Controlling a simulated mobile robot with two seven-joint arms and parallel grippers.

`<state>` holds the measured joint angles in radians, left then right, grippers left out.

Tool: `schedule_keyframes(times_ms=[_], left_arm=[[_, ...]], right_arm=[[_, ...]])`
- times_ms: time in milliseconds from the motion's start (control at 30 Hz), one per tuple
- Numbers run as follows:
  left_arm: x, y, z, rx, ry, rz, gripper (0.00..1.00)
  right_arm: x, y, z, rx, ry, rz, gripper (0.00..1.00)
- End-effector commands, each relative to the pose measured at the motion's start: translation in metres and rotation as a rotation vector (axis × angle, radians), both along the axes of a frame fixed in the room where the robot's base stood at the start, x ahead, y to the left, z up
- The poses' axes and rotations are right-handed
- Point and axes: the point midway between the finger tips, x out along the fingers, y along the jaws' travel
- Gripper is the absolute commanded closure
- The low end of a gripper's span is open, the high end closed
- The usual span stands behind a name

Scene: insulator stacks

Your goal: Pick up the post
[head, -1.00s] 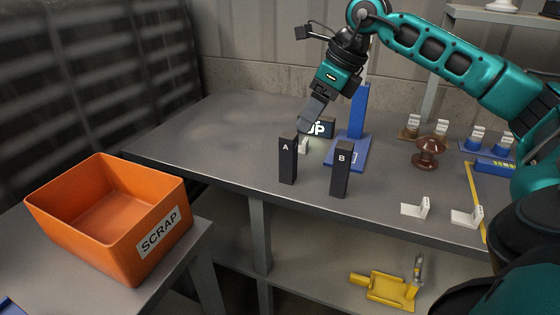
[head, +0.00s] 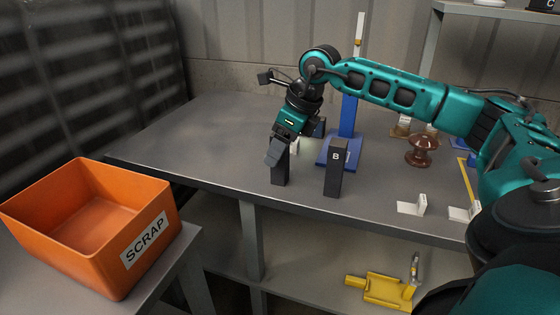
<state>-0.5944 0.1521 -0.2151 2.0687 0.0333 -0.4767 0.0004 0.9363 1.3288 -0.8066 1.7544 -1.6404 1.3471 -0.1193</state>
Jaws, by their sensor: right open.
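Two dark upright blocks stand near the front edge of the grey table (head: 225,150). One is block A (head: 280,176), whose top and letter are hidden behind my right gripper; the other is block B (head: 334,170), marked B. A blue stand (head: 347,118) with a tall upright rises behind them. A brown, spool-shaped insulator (head: 422,150) stands further right. The pictures do not settle which of these is the post. My right gripper (head: 275,155) points down at the top of block A, open; whether it touches cannot be told. My left gripper is not in view.
An orange SCRAP bin (head: 150,245) stands at the lower left, empty as far as I see. White L-shaped pieces (head: 412,207) lie near the table's front right. A yellow tool (head: 385,288) lies on the lower shelf. The table's left part is clear.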

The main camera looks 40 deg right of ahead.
Motion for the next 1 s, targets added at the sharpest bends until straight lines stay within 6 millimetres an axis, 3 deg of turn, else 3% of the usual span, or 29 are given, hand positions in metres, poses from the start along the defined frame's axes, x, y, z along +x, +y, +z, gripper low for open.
schedule_keyframes(times_ms=[100,367,1000], left_arm=[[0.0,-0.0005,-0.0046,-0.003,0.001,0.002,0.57],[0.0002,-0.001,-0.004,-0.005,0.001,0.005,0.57],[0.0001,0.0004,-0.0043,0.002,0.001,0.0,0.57]], right_arm=[[0.0055,0.0027,-0.0166,0.001,0.001,-0.001,0.34],[0.0068,0.0031,-0.0185,0.0,-0.001,-0.001,0.36],[0.0065,0.0028,-0.0179,0.0,-0.001,-0.001,0.97]])
